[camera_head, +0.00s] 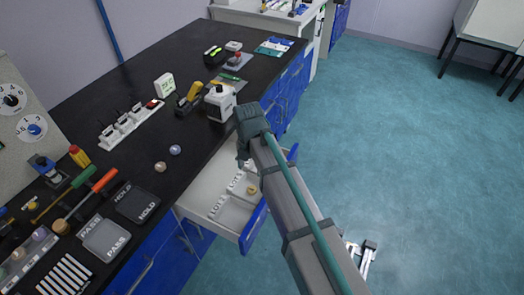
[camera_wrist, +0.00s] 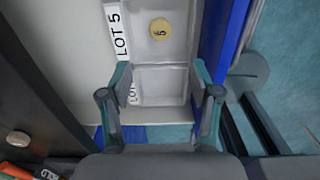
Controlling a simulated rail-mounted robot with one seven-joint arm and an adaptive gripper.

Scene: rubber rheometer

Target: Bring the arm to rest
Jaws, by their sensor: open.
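My gripper (camera_wrist: 161,75) shows in the wrist view with its two fingers apart and nothing between them. It is over an open white drawer (camera_wrist: 75,50) with compartments. A round yellow piece (camera_wrist: 160,28) with a dark number lies in the compartment by the "LOT 5" label (camera_wrist: 117,32), beyond my fingertips. In the head view my arm crosses the middle of the picture, and its forearm hides my gripper. The open drawer (camera_head: 203,187) shows to the left of the arm, with the yellow piece (camera_head: 252,190) partly in view.
The black bench (camera_head: 135,150) carries a white device (camera_head: 220,103), two small balls, a power strip, screwdrivers, and the "HOLD" (camera_head: 138,203) and "PASS" (camera_head: 104,240) trays. The blue drawer front (camera_head: 253,228) sticks out into the aisle. The teal floor (camera_head: 420,150) at right is clear.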

